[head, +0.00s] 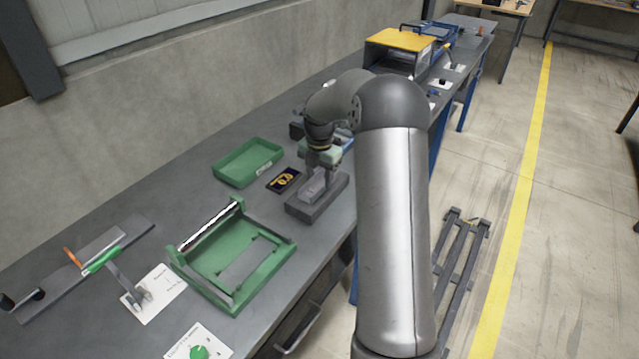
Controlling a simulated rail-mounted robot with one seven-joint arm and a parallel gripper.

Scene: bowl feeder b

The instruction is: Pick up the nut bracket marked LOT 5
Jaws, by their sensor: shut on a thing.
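My gripper (322,176) points down over a dark grey block-like fixture (300,210) near the front edge of the bench. It is shut on a small grey part (315,187), at the level of the fixture's top. I cannot tell whether the part still rests in the fixture or is just above it. My gripper and arm hide some of it. No LOT 5 mark can be read on it at this size, so I cannot tell whether it is the nut bracket.
A green tray (245,161) and a dark card with a yellow print (284,180) lie left of the fixture. A green frame with a roller (232,262) stands nearer. A yellow-topped box (401,39) stands farther back. A wall runs behind the bench (190,192).

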